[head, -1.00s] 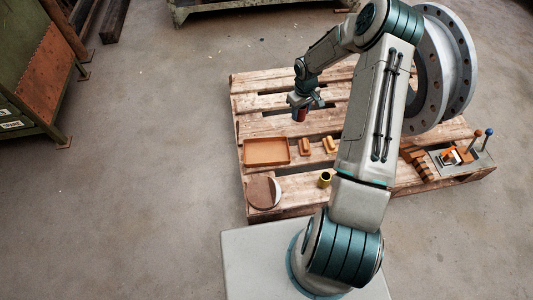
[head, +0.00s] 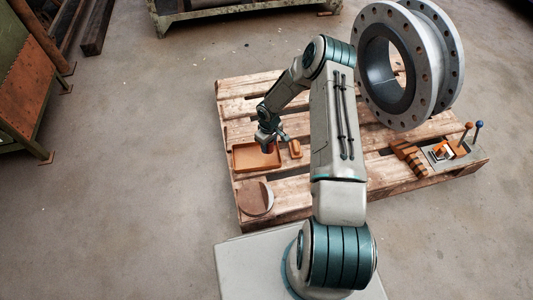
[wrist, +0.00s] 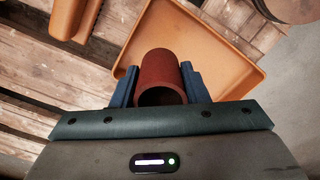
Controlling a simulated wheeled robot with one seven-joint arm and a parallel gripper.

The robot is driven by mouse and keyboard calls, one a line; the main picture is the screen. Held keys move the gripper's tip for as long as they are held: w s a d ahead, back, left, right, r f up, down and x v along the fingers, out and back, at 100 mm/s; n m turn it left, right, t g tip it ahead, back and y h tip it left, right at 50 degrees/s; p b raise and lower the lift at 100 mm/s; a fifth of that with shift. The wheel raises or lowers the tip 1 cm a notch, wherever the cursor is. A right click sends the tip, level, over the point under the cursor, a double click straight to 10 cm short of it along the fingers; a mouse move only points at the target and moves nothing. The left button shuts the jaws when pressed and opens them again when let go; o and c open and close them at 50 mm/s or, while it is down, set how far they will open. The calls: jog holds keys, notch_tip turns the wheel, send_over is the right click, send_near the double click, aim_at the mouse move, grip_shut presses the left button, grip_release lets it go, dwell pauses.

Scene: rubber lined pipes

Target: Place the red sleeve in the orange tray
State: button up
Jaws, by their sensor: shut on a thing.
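The red sleeve (wrist: 160,78) is a short hollow cylinder between the blue fingers of my gripper (wrist: 158,88) in the wrist view. My gripper is shut on it. In the head view my gripper (head: 269,144) is over the right part of the orange tray (head: 243,158), and only a little of the sleeve shows. The orange tray (wrist: 222,48) is a shallow, square-cornered tray behind the sleeve in the wrist view. Its visible floor is empty. I cannot tell how high the sleeve is above the tray floor.
The tray lies on a wooden pallet (head: 287,185). An orange block (head: 296,149) is just right of the tray. A round brown-and-white disc (head: 256,198) lies in front. A large grey flanged pipe (head: 432,70) and a lever fixture (head: 448,152) are at the right.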

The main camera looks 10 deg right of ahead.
jog(key=shift+a+f, duration=0.4)
jog(key=shift+f+b, duration=0.95)
jog(key=shift+f, duration=0.85)
jog(key=shift+f, duration=0.1)
jog(key=shift+f, duration=0.15)
jog(key=o, duration=1.1)
